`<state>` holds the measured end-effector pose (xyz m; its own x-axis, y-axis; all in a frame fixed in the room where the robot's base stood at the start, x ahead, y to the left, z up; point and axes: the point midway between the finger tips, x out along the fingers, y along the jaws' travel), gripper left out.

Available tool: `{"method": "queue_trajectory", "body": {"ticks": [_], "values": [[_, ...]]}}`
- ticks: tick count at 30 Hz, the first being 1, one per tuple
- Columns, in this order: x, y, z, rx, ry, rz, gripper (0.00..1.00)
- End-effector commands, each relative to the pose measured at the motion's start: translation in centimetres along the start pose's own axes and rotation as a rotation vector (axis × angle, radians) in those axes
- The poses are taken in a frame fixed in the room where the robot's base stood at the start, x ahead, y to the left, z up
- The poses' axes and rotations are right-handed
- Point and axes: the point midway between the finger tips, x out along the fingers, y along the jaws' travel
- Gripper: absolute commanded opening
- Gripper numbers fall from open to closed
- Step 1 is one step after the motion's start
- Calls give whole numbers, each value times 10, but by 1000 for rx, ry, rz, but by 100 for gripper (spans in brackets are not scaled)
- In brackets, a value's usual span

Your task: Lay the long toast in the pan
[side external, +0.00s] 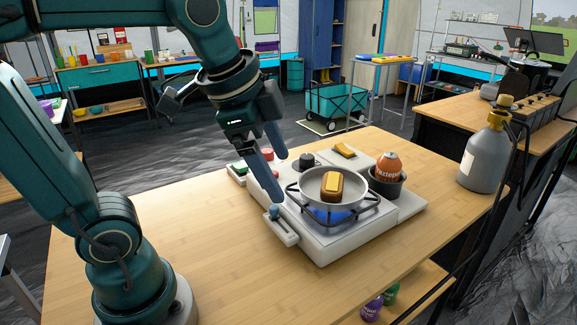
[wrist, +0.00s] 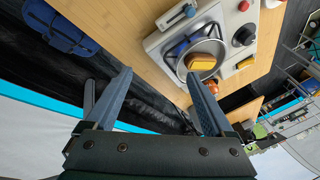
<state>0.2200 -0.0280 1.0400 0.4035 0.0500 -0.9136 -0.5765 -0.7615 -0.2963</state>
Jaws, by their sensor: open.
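A long toast (side external: 333,186), brown with a yellow top, lies in the shallow grey pan (side external: 359,186). The toast (wrist: 201,61) and pan (wrist: 213,46) also show in the wrist view. The pan sits on the black grate of a white stove. A smaller yellow-topped piece (side external: 344,150) lies on a white surface behind the pan; it shows in the wrist view too (wrist: 245,62). My gripper (side external: 278,181) is open and empty, above and to the left of the pan in the side view. Its spread fingers (wrist: 158,75) hold nothing in the wrist view.
A round orange-brown labelled item (side external: 389,167) sits in a dark pot (side external: 386,187) right of the pan. A grey gas bottle (side external: 482,158) stands at the table's right edge. Blue shows beneath the pan. The wooden table (side external: 215,255) is clear at the front left.

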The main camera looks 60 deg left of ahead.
Motion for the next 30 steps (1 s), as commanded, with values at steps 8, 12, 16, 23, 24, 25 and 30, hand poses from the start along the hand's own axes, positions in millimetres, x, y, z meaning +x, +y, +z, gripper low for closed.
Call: {"method": "queue_trajectory", "body": {"ticks": [8,12,16,23,24,25,30], "values": [[16,51,42,-576,80,12,87],[22,60,49,-690,93,20,87],[23,62,50,-710,92,22,87],[23,61,50,-707,91,22,87],[23,61,50,-707,91,22,87],[23,61,50,-707,91,22,87],[23,61,50,-707,91,22,87]]}}
